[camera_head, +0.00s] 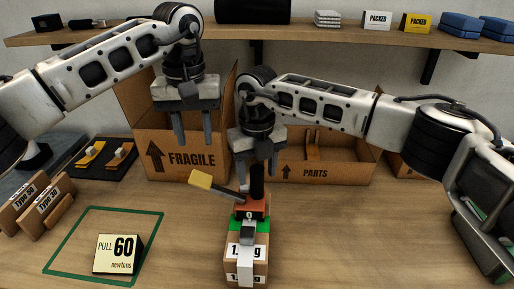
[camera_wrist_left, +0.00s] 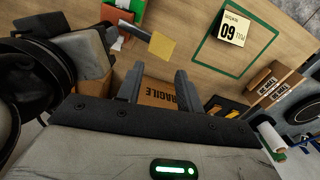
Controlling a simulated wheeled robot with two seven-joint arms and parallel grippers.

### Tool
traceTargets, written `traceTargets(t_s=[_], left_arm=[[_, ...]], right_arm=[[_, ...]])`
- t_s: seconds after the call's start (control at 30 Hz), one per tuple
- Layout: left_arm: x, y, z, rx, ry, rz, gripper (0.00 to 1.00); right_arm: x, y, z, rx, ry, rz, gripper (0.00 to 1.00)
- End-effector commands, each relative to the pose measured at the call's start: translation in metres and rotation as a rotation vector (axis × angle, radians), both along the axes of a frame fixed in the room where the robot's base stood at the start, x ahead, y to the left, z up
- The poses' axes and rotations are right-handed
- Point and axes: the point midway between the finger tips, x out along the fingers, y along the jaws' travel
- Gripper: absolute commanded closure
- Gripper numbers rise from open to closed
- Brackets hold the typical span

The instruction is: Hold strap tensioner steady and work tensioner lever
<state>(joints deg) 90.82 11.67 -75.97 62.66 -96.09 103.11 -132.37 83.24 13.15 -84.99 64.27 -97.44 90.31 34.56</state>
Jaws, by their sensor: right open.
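The strap tensioner (camera_head: 250,206) has an orange-red body and an upright black grip (camera_head: 257,180). It sits on a green patch on a small brown strapped box (camera_head: 232,253). Its lever (camera_head: 222,190) slopes up to the left to a yellow end, which also shows in the left wrist view (camera_wrist_left: 161,46). My left gripper (camera_head: 193,138) is open and empty, above and behind the lever, in front of the FRAGILE box. My right gripper (camera_head: 256,172) is open, with its fingers around or just behind the black grip; I cannot tell whether they touch it.
A sign (camera_head: 117,254) reading PULL 60 newtons stands inside a green outline at the front left. Wooden Type blocks (camera_head: 38,204) and a black tray (camera_head: 105,158) are at the left. A FRAGILE carton (camera_head: 190,160) and a PARTS carton (camera_head: 340,170) stand behind.

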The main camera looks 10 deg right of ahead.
Motion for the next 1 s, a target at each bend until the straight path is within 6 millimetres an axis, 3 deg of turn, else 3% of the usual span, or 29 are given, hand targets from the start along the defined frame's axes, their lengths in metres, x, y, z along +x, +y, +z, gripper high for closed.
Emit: traceTargets(t_s=[0.2,0.57,0.77,0.83,0.93,1.0], left_arm=[[0.000,0.000,0.000,0.000,0.000,0.000,0.64],[0.000,0.000,0.000,0.000,0.000,0.000,0.64],[0.000,0.000,0.000,0.000,0.000,0.000,0.64],[0.000,0.000,0.000,0.000,0.000,0.000,0.66],[0.000,0.000,0.000,-0.001,0.000,0.015,0.94],[0.000,0.000,0.001,-0.005,0.002,0.061,1.00]], right_arm=[[0.000,0.000,-0.024,0.000,0.000,0.000,0.46],[0.000,0.000,-0.029,0.001,-0.001,0.001,0.46],[0.000,0.000,-0.029,0.001,-0.001,0.001,0.96],[0.000,0.000,-0.028,0.001,-0.001,0.001,1.00],[0.000,0.000,-0.028,0.001,-0.001,0.001,1.00],[0.000,0.000,-0.028,0.001,-0.001,0.001,1.00]])
